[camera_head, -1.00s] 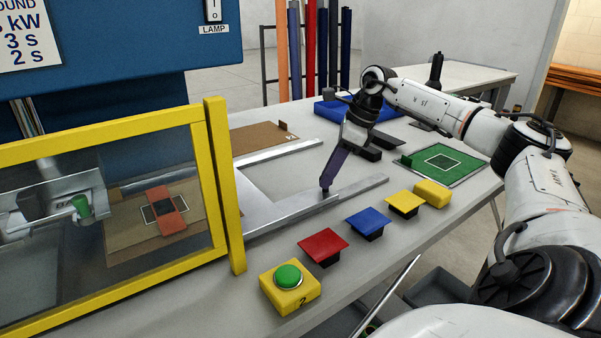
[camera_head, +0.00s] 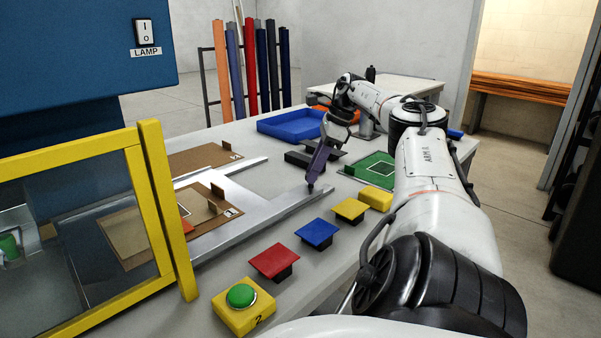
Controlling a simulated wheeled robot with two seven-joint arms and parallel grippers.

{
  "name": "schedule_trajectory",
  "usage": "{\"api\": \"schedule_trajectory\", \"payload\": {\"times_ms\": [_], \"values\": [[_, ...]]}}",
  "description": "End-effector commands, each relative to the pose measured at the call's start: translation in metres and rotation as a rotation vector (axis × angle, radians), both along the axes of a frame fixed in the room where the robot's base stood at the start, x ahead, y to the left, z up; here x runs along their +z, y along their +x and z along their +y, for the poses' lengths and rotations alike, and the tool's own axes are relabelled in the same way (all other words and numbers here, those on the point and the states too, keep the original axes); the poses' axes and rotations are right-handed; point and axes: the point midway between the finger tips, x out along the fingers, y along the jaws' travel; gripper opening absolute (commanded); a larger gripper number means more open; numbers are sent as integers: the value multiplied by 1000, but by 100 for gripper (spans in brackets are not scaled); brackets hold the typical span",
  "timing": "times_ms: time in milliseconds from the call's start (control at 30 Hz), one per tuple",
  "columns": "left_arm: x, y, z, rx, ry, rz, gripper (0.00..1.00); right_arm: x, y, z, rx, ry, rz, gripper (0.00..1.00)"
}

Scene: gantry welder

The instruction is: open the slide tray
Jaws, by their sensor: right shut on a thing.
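The slide tray (camera_head: 238,219) is a flat silver metal plate running in the metal slide rails beside the yellow-framed window. It stands partly out to the right of the window's post. A brown board (camera_head: 203,225) with small upright tabs lies on it, partly behind the window, with a bit of an orange part (camera_head: 187,226) showing. My right gripper (camera_head: 311,187) points down and is shut at the near rail, close to its right end. What it grips is small and mostly hidden by the fingers. My left gripper is not in view.
The yellow-framed window (camera_head: 168,210) stands left of the slide. A yellow box with a green button (camera_head: 241,296), red (camera_head: 274,261), blue (camera_head: 317,233) and yellow (camera_head: 349,210) blocks line the front edge. A green mat (camera_head: 375,170) and blue bin (camera_head: 291,126) lie behind.

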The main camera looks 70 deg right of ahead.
Motion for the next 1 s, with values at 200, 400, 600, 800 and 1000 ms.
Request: {"api": "schedule_trajectory", "payload": {"times_ms": [200,400,600,800,1000], "values": [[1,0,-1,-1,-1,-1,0,1,-3,-3,-4,-1,-4,0],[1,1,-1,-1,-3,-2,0,1,-3,-3,-4,-1,-3,0],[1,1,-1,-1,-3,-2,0,0,-3,-2,-4,0,-2,44],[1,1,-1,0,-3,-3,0,1,-3,-2,-3,1,-1,44],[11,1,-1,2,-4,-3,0,20,-10,-5,-5,-1,0,44]]}}
